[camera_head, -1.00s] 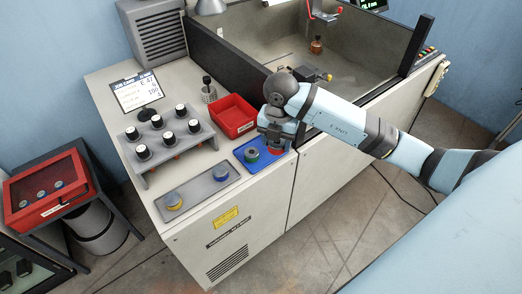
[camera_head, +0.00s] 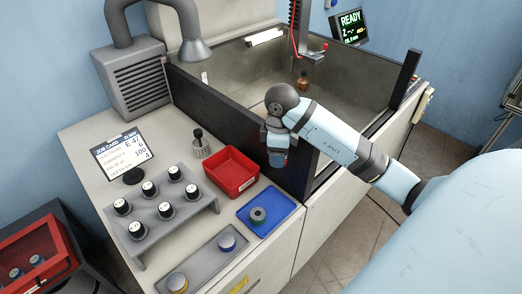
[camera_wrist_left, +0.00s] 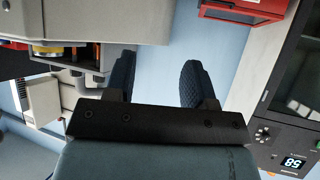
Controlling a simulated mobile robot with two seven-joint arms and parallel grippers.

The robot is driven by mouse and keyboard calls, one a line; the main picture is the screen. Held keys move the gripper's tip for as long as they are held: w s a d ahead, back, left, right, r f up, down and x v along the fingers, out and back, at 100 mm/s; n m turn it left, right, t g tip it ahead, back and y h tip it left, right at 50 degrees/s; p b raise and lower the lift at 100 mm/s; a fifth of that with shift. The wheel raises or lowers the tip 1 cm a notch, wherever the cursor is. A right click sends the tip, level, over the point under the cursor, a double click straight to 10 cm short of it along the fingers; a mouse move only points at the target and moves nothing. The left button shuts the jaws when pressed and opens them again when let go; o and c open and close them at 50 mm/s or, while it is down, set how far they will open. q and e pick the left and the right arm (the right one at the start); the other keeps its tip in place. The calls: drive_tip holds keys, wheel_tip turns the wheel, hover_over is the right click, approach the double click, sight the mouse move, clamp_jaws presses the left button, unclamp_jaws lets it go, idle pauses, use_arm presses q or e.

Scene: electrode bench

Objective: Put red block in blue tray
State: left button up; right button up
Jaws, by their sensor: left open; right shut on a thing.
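The blue tray (camera_head: 287,204) lies on the bench top right of centre in the head view. My right gripper (camera_head: 277,158) is raised above and behind the tray, in front of the dark tank wall. It is shut on a small piece, mostly hidden by the fingers; a little red seems to show at the fingertips, but its shape is unclear. My left gripper (camera_wrist_left: 157,82) is open and empty in the left wrist view, away from the bench top. I cannot make out a separate red block.
A red tray (camera_head: 231,174) sits behind the blue tray. A grey holder (camera_head: 203,264) with a blue and a yellow round piece lies in front. A rack of black knobs (camera_head: 160,228) and a job card (camera_head: 122,152) are left. The tank wall (camera_head: 235,120) rises behind.

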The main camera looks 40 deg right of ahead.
wheel_tip(320, 180, down, 6)
drive_tip(key=b, duration=0.2)
drive_tip(key=p, duration=0.2)
hover_over(275, 203)
wheel_tip(275, 203, down, 8)
drive_tip(key=shift+s+f, duration=0.1)
drive_tip(key=shift+f, duration=0.15)
wheel_tip(275, 203, down, 5)
drive_tip(key=shift+r, duration=0.2)
drive_tip(key=shift+f, duration=0.25)
use_arm(q)
drive_tip(key=shift+s+d+f, duration=0.1)
drive_tip(key=shift+s+f, duration=0.3)
drive_tip(key=shift+s, duration=0.15)
use_arm(e)
drive_tip(key=shift+f, duration=0.15)
drive_tip(key=o, duration=1)
drive_tip(key=shift+c, duration=0.2)
drive_tip(key=shift+o, duration=1.3)
use_arm(q)
drive_tip(key=shift+r, duration=0.3)
